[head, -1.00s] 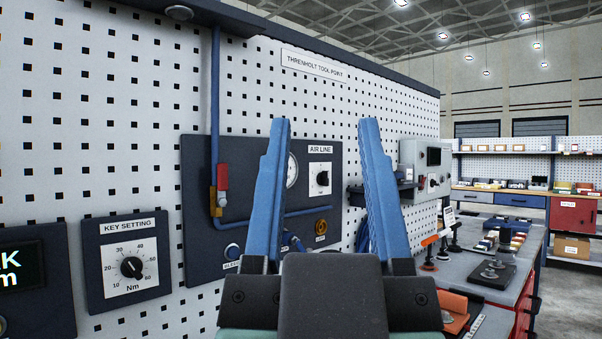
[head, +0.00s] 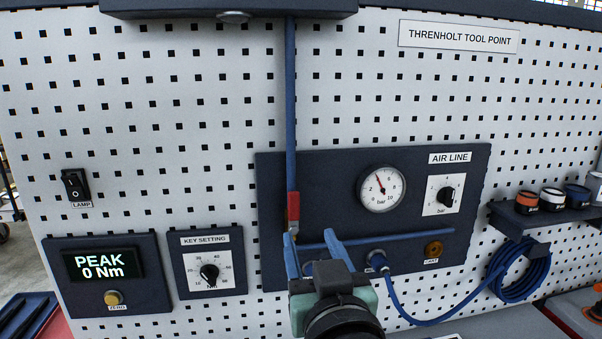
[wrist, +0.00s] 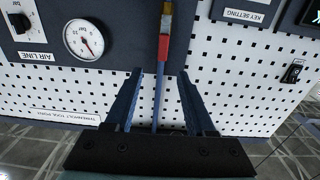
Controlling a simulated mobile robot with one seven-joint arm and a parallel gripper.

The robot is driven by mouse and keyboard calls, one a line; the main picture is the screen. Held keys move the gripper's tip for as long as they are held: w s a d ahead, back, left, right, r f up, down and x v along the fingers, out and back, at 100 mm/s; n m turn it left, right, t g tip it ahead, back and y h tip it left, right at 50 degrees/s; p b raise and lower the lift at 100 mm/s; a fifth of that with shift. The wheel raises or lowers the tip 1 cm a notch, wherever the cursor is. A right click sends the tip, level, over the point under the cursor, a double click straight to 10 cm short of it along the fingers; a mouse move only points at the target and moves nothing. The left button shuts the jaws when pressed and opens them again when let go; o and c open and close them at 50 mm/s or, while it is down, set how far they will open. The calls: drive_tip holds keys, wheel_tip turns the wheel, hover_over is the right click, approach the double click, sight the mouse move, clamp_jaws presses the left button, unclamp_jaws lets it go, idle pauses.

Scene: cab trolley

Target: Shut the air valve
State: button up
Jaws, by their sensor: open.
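The air valve's red lever (head: 293,207) stands upright along the vertical blue pipe (head: 291,110), at the left of the dark air line panel (head: 375,155). In the head view my gripper (head: 310,236) hides the valve body below it. In the wrist view, which is upside down, the red lever (wrist: 163,47) and brass-coloured valve body (wrist: 166,22) lie beyond my fingertips (wrist: 160,71). My gripper is open and empty. The pipe runs between the fingers in that view; I see no finger closed on the lever. The gauge (head: 381,189) needle points up and left.
A regulator knob (head: 446,196) and a brass-coloured port (head: 433,249) are on the same panel. A coiled blue hose (head: 520,275) hangs at the right under a shelf (head: 540,217) of small pots. The key setting dial (head: 209,273) and peak display (head: 103,265) are at the left.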

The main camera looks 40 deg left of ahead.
sight(294, 206)
drive_tip(key=p+x, duration=0.1)
drive_tip(key=x, duration=0.3)
drive_tip(key=p+x, duration=0.1)
drive_tip(key=x, duration=0.3)
drive_tip(key=p+x, duration=0.2)
drive_tip(key=x, duration=0.3)
drive_tip(key=shift+s+a+f, duration=0.15)
drive_tip(key=shift+a+f, duration=0.1)
drive_tip(key=shift+c, duration=0.2)
clamp_jaws()
idle(0.9)
